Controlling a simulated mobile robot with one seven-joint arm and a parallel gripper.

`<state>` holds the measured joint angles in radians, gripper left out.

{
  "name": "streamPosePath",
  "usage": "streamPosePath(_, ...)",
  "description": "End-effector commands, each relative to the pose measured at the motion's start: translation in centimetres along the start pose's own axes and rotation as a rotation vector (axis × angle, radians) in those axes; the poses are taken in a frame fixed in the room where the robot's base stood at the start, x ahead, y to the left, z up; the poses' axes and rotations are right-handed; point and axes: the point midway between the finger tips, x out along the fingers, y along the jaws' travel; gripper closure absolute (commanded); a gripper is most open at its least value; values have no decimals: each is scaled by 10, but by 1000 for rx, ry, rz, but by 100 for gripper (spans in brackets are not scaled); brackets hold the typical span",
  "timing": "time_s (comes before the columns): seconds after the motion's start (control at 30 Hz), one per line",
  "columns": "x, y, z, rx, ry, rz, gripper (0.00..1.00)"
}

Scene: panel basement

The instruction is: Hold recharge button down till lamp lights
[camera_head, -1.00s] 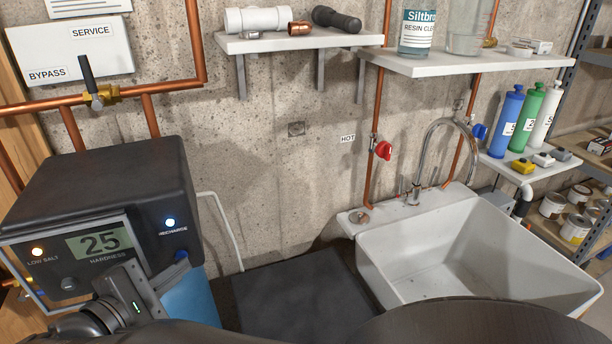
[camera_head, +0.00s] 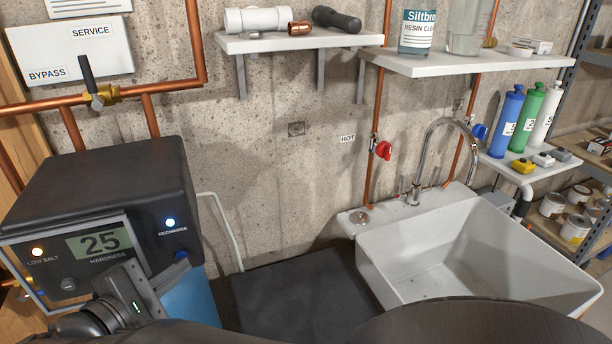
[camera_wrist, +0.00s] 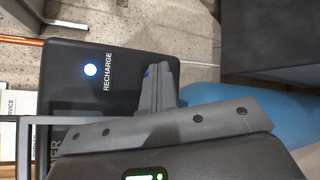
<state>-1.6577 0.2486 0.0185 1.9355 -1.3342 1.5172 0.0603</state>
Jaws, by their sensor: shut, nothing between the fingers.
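The dark control box (camera_head: 105,190) stands at the left in the head view. Its RECHARGE lamp (camera_head: 170,222) glows blue-white, and the lit lamp also shows in the wrist view (camera_wrist: 91,70). The blue recharge button (camera_head: 181,255) is below the lamp, partly hidden by my fingers. My gripper (camera_head: 182,266) is shut and empty, its fingertips at the button's lower edge. In the wrist view the shut fingers (camera_wrist: 160,80) reach across the panel with a bit of blue beside them. Whether they touch or press the button cannot be told.
An amber LOW SALT lamp (camera_head: 37,252) and a display (camera_head: 100,243) reading 25 are on the same panel. Copper pipes with a valve (camera_head: 98,97) run above the box. A blue tank (camera_head: 190,298) is below. A white sink (camera_head: 470,250) stands at the right.

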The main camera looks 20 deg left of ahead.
Motion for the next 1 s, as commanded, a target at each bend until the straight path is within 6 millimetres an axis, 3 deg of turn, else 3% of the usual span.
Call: streamPosePath(1.0,-12,-8,8,0,0,0,100)
